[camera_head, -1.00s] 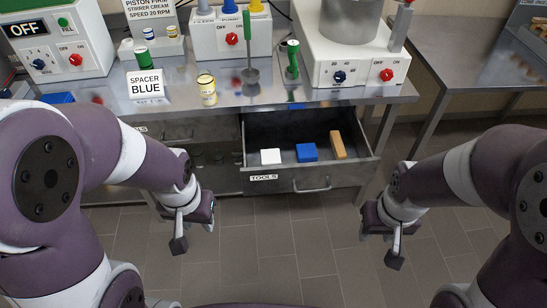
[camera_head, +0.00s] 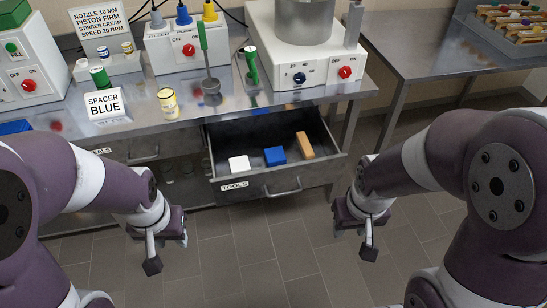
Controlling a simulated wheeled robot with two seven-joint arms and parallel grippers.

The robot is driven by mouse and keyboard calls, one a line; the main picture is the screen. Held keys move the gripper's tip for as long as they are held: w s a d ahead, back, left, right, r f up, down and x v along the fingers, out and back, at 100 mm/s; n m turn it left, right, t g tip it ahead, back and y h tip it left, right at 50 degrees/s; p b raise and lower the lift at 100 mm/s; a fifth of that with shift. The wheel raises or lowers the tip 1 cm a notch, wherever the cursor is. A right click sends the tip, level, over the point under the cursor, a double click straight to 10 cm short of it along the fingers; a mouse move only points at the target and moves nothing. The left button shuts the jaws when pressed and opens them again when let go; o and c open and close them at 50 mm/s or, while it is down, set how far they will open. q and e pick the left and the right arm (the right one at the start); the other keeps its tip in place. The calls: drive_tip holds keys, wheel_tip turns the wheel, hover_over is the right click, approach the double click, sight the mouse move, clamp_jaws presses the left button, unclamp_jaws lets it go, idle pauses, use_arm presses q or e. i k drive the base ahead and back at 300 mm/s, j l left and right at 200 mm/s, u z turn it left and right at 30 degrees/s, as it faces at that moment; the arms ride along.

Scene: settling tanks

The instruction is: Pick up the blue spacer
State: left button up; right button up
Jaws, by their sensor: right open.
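The blue spacer (camera_head: 274,156) is a small blue block lying in the open drawer (camera_head: 290,185) labelled TOOLS. It lies between a white block (camera_head: 239,164) on its left and a tan block (camera_head: 304,146) on its right. A sign (camera_head: 105,103) on the bench reads SPACER BLUE. My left gripper (camera_head: 167,250) is open and empty, in front of the drawer and to its left. My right gripper (camera_head: 354,240) is open and empty, in front of the drawer and to its right. Both are clear of the blocks.
The steel bench (camera_head: 140,125) above the drawer carries a yellow-capped jar (camera_head: 168,103), a green-handled ladle (camera_head: 207,70) and a white machine (camera_head: 315,65) with knobs. A second table (camera_head: 420,55) with a rack (camera_head: 510,22) stands at the right. The floor before the drawer is clear.

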sight(275, 156)
drive_tip(key=i+l+z, duration=0.35)
drive_tip(key=i, duration=0.15)
drive_tip(key=i+z, duration=0.35)
drive_tip(key=i, duration=0.15)
